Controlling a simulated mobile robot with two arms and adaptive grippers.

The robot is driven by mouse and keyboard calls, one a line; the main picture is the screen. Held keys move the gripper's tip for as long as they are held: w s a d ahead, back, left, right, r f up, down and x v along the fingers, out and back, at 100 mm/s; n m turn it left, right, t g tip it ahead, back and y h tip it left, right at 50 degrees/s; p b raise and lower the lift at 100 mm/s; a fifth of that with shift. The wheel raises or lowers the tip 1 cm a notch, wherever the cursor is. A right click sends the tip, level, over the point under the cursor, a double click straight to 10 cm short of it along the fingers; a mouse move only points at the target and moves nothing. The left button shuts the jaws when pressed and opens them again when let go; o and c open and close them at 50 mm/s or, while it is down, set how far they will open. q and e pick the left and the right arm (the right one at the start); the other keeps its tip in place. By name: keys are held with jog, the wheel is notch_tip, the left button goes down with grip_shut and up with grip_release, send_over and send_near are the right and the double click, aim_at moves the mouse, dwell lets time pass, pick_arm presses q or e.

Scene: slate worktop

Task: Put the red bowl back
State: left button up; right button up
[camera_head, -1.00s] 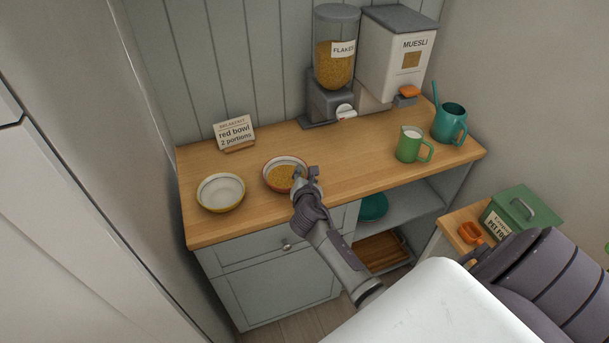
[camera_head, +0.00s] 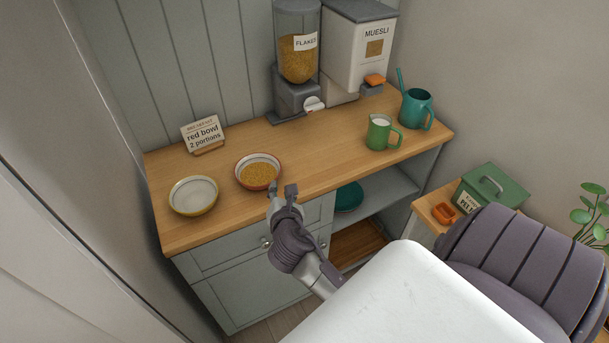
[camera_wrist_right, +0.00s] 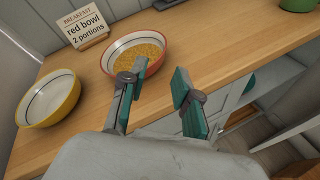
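The red bowl (camera_head: 258,171) stands upright on the wooden worktop, holding golden flakes; it also shows in the right wrist view (camera_wrist_right: 108,55). My right gripper (camera_head: 282,189) is just in front of the bowl, at the worktop's front edge. In the right wrist view its two fingers (camera_wrist_right: 158,88) are spread apart with nothing between them. The left finger's tip overlaps the bowl's near rim in that view; I cannot tell if it touches. A card (camera_head: 203,134) behind reads "red bowl 2 portions". My left gripper is not in view.
An empty yellow bowl (camera_head: 194,196) stands left of the red one. The flakes dispenser (camera_head: 297,60), muesli dispenser (camera_head: 359,50), green mug (camera_head: 379,132) and teal watering can (camera_head: 416,108) stand further right. The worktop between red bowl and mug is clear.

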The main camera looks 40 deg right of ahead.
jog(key=shift+s+a, duration=0.1)
jog(key=a+f+m+y, duration=0.2)
jog(key=a, duration=0.1)
jog(key=a+f+m+y, duration=0.2)
jog(key=a+f+m, duration=0.1)
jog(key=a+f+m+y, duration=0.1)
jog(key=a+f+m, duration=0.1)
jog(key=a+m, duration=0.1)
jog(key=shift+s+a+f+y, duration=0.1)
jog(key=shift+f+y, duration=0.3)
jog(key=s+f+m+g+y, duration=0.1)
jog(key=s+f+m+g, duration=0.15)
jog(key=s+f, duration=0.6)
jog(key=s+a+f+m+g, duration=0.1)
jog(key=s+f+m+g, duration=0.3)
jog(key=f, duration=0.8)
jog(key=s+f+m+y, duration=0.1)
jog(key=s+f+m, duration=0.1)
jog(key=s+f, duration=0.7)
jog(key=s+d+f+m+g, duration=0.1)
jog(key=s+f, duration=0.3)
jog(key=s, duration=0.6)
jog(key=s+d+f+m+g, duration=0.1)
jog(key=s+f+m+g, duration=0.2)
jog(key=s, duration=0.7)
notch_tip(320, 180, down, 2)
jog(key=shift+f+m+g, duration=0.15)
jog(key=shift+m+g, duration=0.2)
